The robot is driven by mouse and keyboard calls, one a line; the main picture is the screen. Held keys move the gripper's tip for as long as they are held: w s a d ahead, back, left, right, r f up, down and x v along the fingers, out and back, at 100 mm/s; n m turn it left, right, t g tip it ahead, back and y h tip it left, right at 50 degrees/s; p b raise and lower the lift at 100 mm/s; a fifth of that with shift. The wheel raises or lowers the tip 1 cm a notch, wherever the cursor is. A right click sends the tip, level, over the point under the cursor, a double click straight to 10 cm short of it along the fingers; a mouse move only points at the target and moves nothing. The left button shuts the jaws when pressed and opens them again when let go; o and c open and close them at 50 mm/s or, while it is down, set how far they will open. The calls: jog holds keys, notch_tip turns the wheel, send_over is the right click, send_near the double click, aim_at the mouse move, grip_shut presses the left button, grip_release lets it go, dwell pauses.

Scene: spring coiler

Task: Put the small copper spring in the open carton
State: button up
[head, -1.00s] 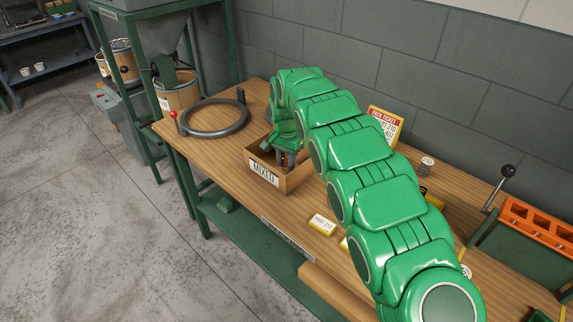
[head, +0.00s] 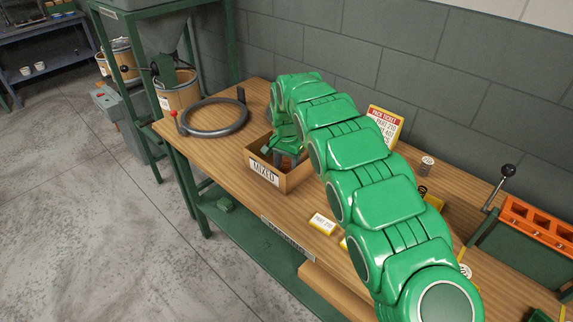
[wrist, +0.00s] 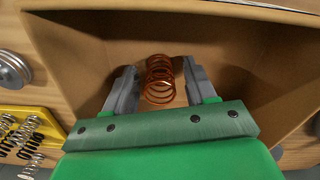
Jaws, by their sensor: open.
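The open carton (head: 265,175), labelled MIXED, stands on the bench and has its top open. In the wrist view its brown inner wall (wrist: 215,32) surrounds my gripper's fingers. The small copper spring (wrist: 159,80) is inside the carton, between my two grey fingers, with a gap on each side of it. My gripper (wrist: 158,68) is open around it. In the head view my gripper (head: 290,158) reaches down into the carton, and the spring is hidden there.
A dark wire ring (head: 214,131) lies to the left of the carton. A PART 210 label (head: 322,224) stands in front, and a pale spring (head: 427,165) stands at the right. Silver springs on a yellow tray (wrist: 48,122) show left in the wrist view.

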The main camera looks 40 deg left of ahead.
aim_at(287, 160)
notch_tip(287, 160, up, 12)
jog(key=shift+r, duration=0.15)
dwell(0.5)
dwell(0.5)
jog(key=w+d+r+m, duration=0.1)
jog(key=w+d+r, duration=0.2)
jog(key=d, duration=0.4)
jog(key=w+d+r+h, duration=0.1)
jog(key=w+d+r, duration=0.2)
jog(key=d, duration=0.5)
jog(key=w+d+r+m, duration=0.1)
jog(key=w+d+r, duration=0.2)
jog(key=d, duration=0.4)
jog(key=s+d+r, duration=0.2)
jog(key=d, duration=0.8)
jog(key=s+d+r, duration=0.1)
jog(key=d+r, duration=0.1)
jog(key=d, duration=0.8)
jog(key=s+d, duration=1.3)
jog(key=d, duration=0.4)
jog(key=s+d+f+g, duration=0.1)
jog(key=s+d+f, duration=0.1)
jog(key=s, duration=0.8)
jog(key=s+d+f+y, duration=0.1)
jog(key=s+d+f, duration=0.2)
jog(key=s, duration=0.7)
jog(key=shift+s+d+f+m+g, duration=0.3)
jog(key=shift+d+g, duration=0.1)
jog(key=shift+d, duration=0.65)
